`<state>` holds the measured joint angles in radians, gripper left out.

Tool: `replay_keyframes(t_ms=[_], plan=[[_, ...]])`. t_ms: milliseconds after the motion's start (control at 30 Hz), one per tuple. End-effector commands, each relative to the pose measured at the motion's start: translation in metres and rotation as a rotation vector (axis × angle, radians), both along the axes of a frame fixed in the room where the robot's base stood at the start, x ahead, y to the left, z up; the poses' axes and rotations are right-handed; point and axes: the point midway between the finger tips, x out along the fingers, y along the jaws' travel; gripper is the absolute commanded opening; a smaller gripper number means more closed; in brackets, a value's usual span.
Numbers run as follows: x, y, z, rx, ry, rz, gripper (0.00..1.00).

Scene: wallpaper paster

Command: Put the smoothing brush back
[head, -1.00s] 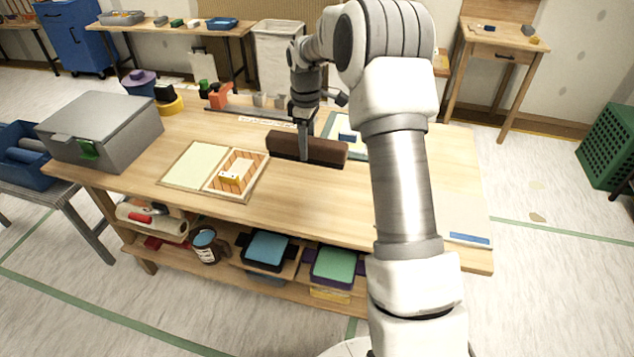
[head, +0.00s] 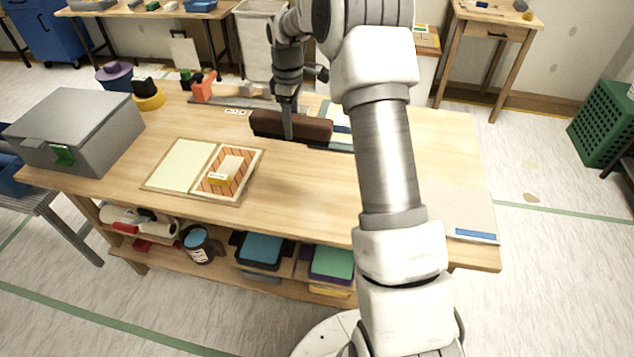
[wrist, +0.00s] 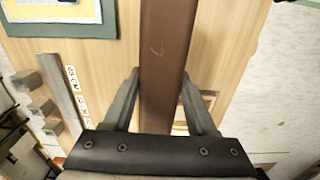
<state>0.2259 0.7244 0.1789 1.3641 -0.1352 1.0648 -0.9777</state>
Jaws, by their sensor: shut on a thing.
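The smoothing brush (head: 265,124) is a long dark brown block. My gripper (head: 287,132) is shut on it around its middle and points down above the back half of the workbench. In the wrist view the brush (wrist: 166,50) runs up the picture between the two grey fingers of my gripper (wrist: 160,95). In the head view the brush's right end overlaps a teal-edged mat (head: 341,145). I cannot tell how high it is above the bench. Its bristles are not clearly visible.
On the bench (head: 300,195) stand a grey box (head: 75,125), a two-part framed board (head: 180,165), an orange tool (head: 203,88) and a long grey strip with blocks (wrist: 60,90). A pale sheet with a blue strip (head: 475,237) lies front right. The bench's front middle is clear.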

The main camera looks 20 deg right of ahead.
Motion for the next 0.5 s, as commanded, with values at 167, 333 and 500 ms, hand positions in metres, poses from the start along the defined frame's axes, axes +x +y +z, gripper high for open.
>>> replay_keyframes(t_ms=[167,333,500], plan=[[-0.011,-0.003,-0.006,-0.001,0.001,0.000,0.00],[-0.035,-0.011,-0.022,0.000,0.001,-0.002,0.00],[-0.065,-0.019,-0.040,-0.001,0.002,-0.002,0.00]])
